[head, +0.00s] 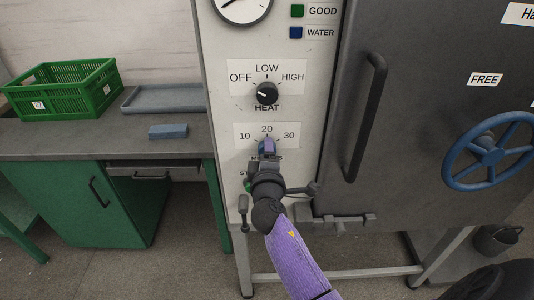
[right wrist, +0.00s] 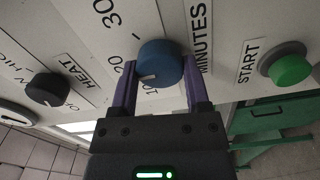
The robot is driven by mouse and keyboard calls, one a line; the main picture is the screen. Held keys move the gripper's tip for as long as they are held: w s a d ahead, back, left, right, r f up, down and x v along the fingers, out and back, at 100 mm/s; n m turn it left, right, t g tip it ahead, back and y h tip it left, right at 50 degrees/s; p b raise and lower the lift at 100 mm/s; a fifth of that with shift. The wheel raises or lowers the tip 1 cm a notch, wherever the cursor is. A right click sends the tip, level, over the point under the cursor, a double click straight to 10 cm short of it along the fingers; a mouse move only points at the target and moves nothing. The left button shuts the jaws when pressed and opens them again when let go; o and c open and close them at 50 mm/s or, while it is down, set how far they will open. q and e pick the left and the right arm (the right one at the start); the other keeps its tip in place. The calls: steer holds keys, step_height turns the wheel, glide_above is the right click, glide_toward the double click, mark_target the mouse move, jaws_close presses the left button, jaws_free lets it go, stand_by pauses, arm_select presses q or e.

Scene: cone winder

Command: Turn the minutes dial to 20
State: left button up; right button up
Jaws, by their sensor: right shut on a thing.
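The minutes dial is a round blue knob (right wrist: 160,64) on the white control panel (head: 222,85). In the right wrist view its white mark points to the lower left, toward the 10 and 20 side; the exact reading is hard to tell. In the head view the scale 10, 20, 30 shows above the dial, which is mostly hidden by my right gripper (head: 267,148). My right gripper (right wrist: 160,92) is shut on the dial, one purple finger on each side. My left gripper is not in view.
A black heat knob (head: 266,93) sits above the dial. A green start button (right wrist: 290,66) is close below it. A dark door handle (head: 366,117) and a blue handwheel (head: 488,151) are to the right. A green crate (head: 64,90) stands on the left bench.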

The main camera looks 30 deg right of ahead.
steer(key=o, duration=1.3)
steer(key=shift+a, duration=0.1)
steer(key=v, duration=0.9)
steer(key=shift+s+a, duration=0.15)
steer(key=shift+s, duration=0.25)
